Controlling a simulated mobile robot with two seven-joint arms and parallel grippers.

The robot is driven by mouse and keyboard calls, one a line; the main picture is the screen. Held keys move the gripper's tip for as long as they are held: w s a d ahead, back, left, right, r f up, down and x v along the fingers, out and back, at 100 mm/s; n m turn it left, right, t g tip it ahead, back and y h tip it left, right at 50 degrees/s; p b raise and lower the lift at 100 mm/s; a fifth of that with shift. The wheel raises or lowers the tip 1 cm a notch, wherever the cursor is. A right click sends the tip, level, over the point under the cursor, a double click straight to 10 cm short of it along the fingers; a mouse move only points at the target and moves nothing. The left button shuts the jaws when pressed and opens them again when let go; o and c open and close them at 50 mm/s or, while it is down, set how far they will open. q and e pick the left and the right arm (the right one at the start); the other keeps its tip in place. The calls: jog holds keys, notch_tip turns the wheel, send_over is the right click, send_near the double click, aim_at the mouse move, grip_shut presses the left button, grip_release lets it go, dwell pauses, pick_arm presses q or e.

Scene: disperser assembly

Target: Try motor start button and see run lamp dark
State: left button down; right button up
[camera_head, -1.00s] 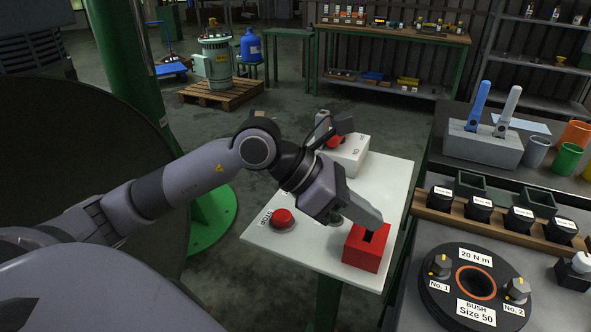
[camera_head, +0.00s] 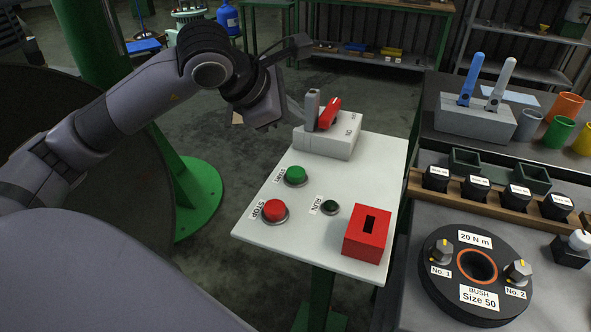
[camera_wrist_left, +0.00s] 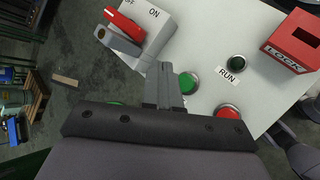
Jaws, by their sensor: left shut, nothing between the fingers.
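The green START button (camera_head: 295,175) and red STOP button (camera_head: 274,210) are on the white panel (camera_head: 270,235). The RUN lamp (camera_head: 331,207) is a small dark green dome, unlit; it also looks dark in the left wrist view (camera_wrist_left: 236,62). My left gripper (camera_head: 300,118) is shut and empty, raised over the panel's far left side by the switch box. In the left wrist view its fingers (camera_wrist_left: 165,85) overlap the image beside the START button (camera_wrist_left: 188,83); contact is not visible. My right gripper is out of view.
A white ON/OFF switch box (camera_head: 330,143) with a red handle (camera_head: 330,112) stands at the panel's far edge. A red LOCK box (camera_head: 366,235) with a slot sits at the near right. A bench with a black BUSH fixture (camera_head: 440,295) is to the right.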

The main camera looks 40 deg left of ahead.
pick_arm(q)
jog(key=b, duration=0.6)
send_over(293, 174)
notch_tip(293, 174, down, 7)
jog(key=shift+f, duration=0.2)
jog(key=shift+f+b, duration=0.35)
jog(key=shift+f, duration=0.2)
dwell(1.1)
jog(key=shift+f+b, duration=0.45)
jog(key=shift+b, duration=0.2)
